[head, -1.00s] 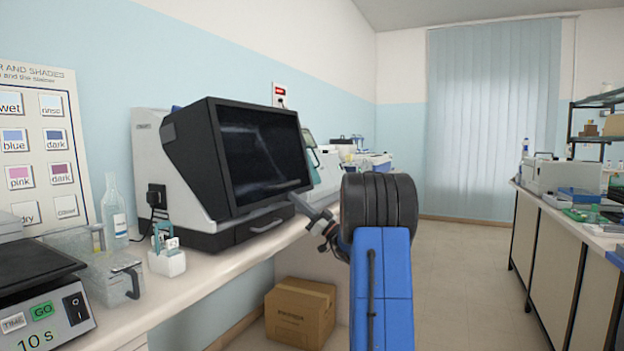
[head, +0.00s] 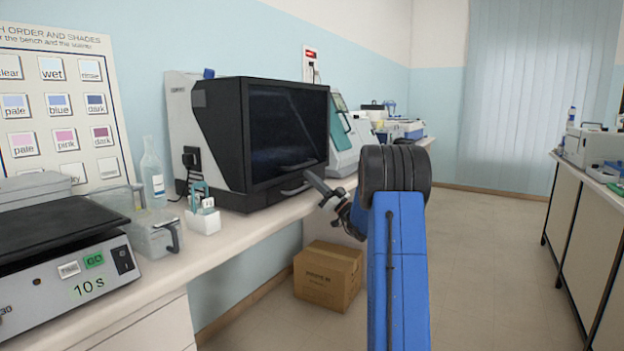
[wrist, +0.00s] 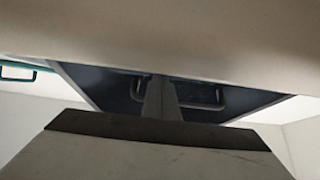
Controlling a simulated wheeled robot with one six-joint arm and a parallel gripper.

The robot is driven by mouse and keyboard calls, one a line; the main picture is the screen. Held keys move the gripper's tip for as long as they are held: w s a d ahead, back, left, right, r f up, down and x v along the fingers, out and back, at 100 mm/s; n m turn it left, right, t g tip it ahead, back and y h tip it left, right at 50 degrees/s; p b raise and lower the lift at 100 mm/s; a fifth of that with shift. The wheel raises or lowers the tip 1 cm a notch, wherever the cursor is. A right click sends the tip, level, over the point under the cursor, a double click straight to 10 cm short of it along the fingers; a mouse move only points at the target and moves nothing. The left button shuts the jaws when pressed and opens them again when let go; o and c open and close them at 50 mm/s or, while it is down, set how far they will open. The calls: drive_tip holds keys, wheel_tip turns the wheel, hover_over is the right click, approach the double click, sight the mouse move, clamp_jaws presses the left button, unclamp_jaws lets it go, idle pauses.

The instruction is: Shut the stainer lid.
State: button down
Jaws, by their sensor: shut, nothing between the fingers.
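The stainer (head: 187,130) is a white machine on the left bench with a large black lid (head: 285,135) that has a dark window. The lid looks down over the front, but I cannot tell whether it is fully closed. A bar handle (head: 297,189) sits low on the front. My gripper (head: 308,174) is shut and empty, by the lower right front corner. Whether it touches is unclear. In the wrist view, the shut fingers (wrist: 161,100) point at a dark panel (wrist: 100,88), with a handle (wrist: 203,97) just beside them.
A slide holder (head: 203,215), a clear container (head: 153,235), a bottle (head: 153,178) and a scale-like device (head: 60,255) stand left on the bench. A teal-fronted machine (head: 345,130) stands right of the stainer. A cardboard box (head: 328,275) is on the floor. The aisle is clear.

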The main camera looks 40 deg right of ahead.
drive_tip(key=shift+s, duration=0.1)
drive_tip(key=v, duration=1.7)
drive_tip(key=shift+f, duration=0.15)
drive_tip(key=shift+s+d, duration=0.1)
drive_tip(key=shift+d, duration=0.05)
